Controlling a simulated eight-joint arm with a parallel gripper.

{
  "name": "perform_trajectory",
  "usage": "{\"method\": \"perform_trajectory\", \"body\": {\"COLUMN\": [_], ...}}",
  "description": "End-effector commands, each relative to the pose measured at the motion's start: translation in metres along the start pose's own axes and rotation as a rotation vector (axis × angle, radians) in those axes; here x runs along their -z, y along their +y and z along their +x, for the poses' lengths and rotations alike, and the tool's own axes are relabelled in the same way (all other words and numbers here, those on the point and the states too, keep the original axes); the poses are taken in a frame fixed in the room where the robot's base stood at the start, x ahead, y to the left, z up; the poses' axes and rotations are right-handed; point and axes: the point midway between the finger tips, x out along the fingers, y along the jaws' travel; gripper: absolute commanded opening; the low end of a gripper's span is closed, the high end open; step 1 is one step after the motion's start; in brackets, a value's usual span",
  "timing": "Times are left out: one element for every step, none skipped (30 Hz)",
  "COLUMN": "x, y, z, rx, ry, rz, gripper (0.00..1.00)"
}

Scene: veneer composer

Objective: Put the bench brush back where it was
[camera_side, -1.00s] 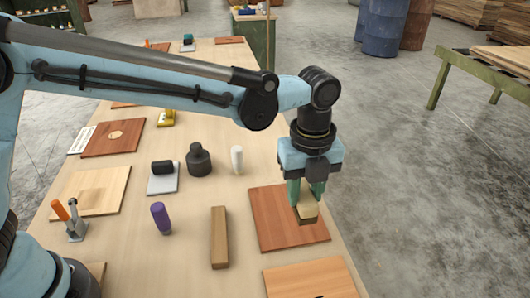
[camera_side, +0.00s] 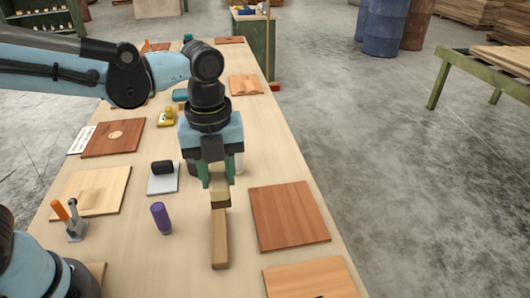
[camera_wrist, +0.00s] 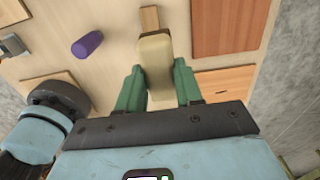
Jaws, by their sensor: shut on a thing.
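My gripper (camera_side: 218,180) has green fingers and is shut on the bench brush (camera_side: 220,198), a small pale wooden block with a darker lower part. The brush is held upright, in front of the far end of a brown wooden bar (camera_side: 220,242) in the side view. I cannot tell whether they touch. In the wrist view the brush (camera_wrist: 155,60) sits between the fingers (camera_wrist: 158,88), with the end of the bar (camera_wrist: 149,19) just beyond it.
A bare reddish board (camera_side: 289,216) lies right of the bar, with a lighter board (camera_side: 310,279) nearer. A purple cylinder (camera_side: 160,217) stands to the left.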

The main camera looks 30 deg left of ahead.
Motion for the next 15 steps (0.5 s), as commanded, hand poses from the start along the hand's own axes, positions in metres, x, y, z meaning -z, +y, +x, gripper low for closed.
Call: {"method": "perform_trajectory", "body": {"x": [-0.001,-0.002,-0.005,-0.009,-0.013,-0.019,-0.025,-0.031,-0.04,-0.046,-0.052,-0.061,-0.067,-0.073,-0.081], "y": [0.004,0.005,0.006,0.007,0.008,0.01,0.011,0.011,0.012,0.014,0.015,0.016,0.017,0.018,0.019], "z": [0.001,0.001,0.003,0.005,0.007,0.011,0.015,0.018,0.024,0.028,0.031,0.036,0.04,0.044,0.049], "rx": [0.0,0.0,0.0,0.0,0.0,0.0,0.0,0.0,0.0,0.0,0.0,0.0,0.0,0.0,0.0], "ry": [0.0,0.0,0.0,0.0,0.0,0.0,0.0,0.0,0.0,0.0,0.0,0.0,0.0,0.0,0.0], "rz": [-0.001,-0.002,-0.002,-0.002,-0.004,-0.005,-0.006,-0.006,-0.007,-0.007,-0.007,-0.007,-0.006,-0.007,-0.006], "gripper": [0.0,0.0,0.0,0.0,0.0,0.0,0.0,0.0,0.0,0.0,0.0,0.0,0.0,0.0,0.0]}}
